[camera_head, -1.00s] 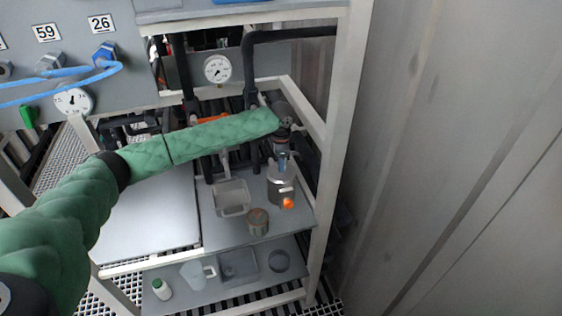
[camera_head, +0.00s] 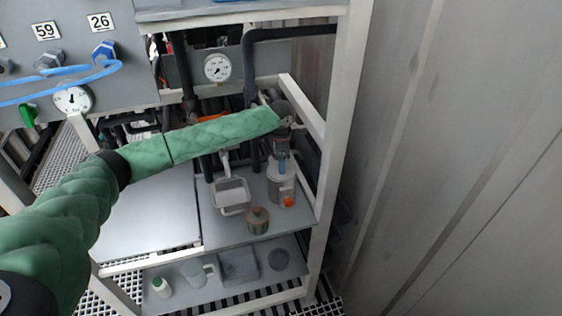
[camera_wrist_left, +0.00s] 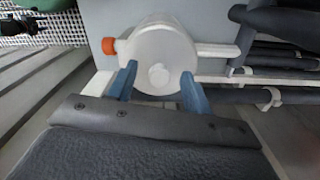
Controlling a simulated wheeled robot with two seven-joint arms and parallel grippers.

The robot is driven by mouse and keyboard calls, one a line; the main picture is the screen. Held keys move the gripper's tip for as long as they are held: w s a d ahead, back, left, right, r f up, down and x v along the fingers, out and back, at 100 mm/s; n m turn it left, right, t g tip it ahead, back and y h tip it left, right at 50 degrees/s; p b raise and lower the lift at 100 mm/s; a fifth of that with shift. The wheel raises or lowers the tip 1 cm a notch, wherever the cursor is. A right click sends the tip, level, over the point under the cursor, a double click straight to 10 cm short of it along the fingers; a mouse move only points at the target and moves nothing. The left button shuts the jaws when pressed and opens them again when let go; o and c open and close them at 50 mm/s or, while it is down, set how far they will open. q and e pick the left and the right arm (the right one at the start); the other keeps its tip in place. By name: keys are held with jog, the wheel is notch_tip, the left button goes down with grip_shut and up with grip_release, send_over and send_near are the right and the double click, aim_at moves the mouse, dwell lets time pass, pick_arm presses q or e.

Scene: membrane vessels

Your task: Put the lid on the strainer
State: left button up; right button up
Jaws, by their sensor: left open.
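A pale cylindrical vessel with an orange knob, apparently the strainer (camera_head: 278,190), stands upright at the right of the middle shelf. In the left wrist view the vessel (camera_wrist_left: 146,38) lies just beyond my fingers, its orange knob to the left. A round white disc, perhaps the lid (camera_wrist_left: 160,72), faces the camera at its near end; I cannot tell whether it is seated or loose. My left gripper (camera_head: 282,165) is open above the vessel. In the wrist view its blue fingertips (camera_wrist_left: 158,80) are on either side of the disc; contact is unclear. My right gripper is out of view.
A square grey tray (camera_head: 231,207) and a small brownish pot (camera_head: 257,221) sit left of the vessel. A white frame post (camera_head: 335,150) stands close on the right. Dark pipes run behind. The lower shelf holds a jug (camera_head: 194,272) and a white bottle (camera_head: 161,287).

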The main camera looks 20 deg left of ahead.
pick_arm(q)
jog(key=shift+r+b, duration=0.35)
jog(key=shift+r, duration=0.05)
notch_tip(320, 180, up, 5)
jog(key=shift+w+b, duration=0.1)
jog(key=shift+b, duration=0.95)
jog(key=shift+r, duration=0.95)
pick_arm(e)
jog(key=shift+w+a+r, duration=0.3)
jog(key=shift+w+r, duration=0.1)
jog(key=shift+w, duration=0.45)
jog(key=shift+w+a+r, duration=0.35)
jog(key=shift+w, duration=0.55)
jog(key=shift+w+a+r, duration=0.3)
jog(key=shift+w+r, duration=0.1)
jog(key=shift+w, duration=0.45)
